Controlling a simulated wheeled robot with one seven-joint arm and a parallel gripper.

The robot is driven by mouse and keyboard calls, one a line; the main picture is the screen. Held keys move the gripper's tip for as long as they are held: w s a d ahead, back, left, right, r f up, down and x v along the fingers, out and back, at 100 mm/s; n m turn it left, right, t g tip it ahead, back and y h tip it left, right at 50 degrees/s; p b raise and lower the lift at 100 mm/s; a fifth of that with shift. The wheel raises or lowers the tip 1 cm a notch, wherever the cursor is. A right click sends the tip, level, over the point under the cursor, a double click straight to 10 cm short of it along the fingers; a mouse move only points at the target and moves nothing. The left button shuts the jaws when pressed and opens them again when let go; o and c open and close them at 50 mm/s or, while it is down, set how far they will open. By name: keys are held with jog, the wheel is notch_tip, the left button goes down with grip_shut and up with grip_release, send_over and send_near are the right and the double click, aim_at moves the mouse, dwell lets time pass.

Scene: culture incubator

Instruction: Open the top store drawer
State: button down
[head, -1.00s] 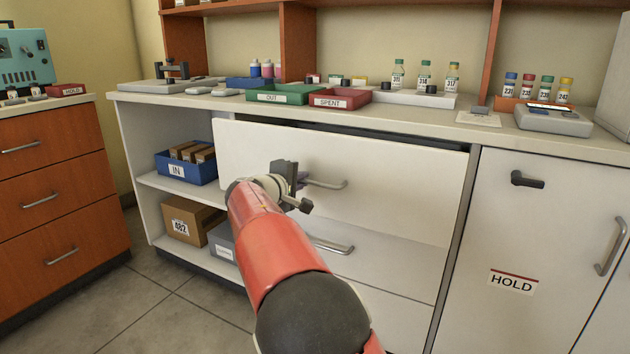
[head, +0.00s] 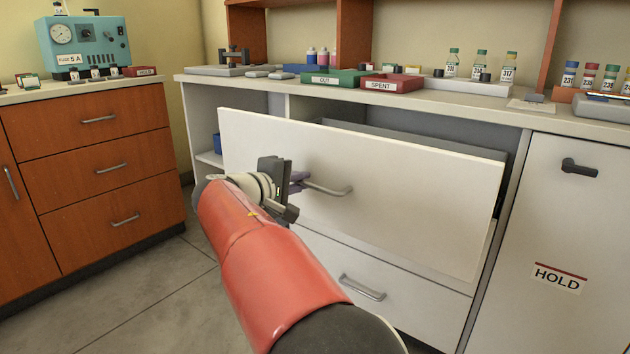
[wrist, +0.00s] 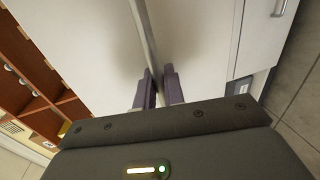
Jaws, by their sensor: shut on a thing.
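The top store drawer (head: 400,190) has a wide white front and stands pulled out from the white counter unit. Its dark inner side shows behind the front's upper edge in the head view. My gripper (head: 302,183) is at the left part of its metal bar handle (head: 330,189), with its fingers shut on the bar. In the wrist view the purple-grey fingertips (wrist: 158,88) close on either side of the handle bar (wrist: 143,35). The drawer's contents are hidden by its front.
A lower white drawer with its own handle (head: 362,287) is shut below. The right door carries a HOLD label (head: 559,278). A green OUT tray (head: 335,81) and a red SPENT tray (head: 392,83) stand on the counter. Wooden drawers (head: 105,165) are at left; floor between is clear.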

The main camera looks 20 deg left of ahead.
jog(key=shift+f+b+v, duration=0.25)
jog(key=shift+v, duration=0.9)
jog(key=shift+f+b+v, duration=0.25)
jog(key=shift+v, duration=0.85)
jog(key=shift+s, duration=0.1)
jog(key=c, duration=1.6)
grip_release()
jog(key=shift+o, duration=0.2)
jog(key=v, duration=0.7)
jog(key=shift+s+a+p, duration=0.15)
jog(key=shift+s+p, duration=0.25)
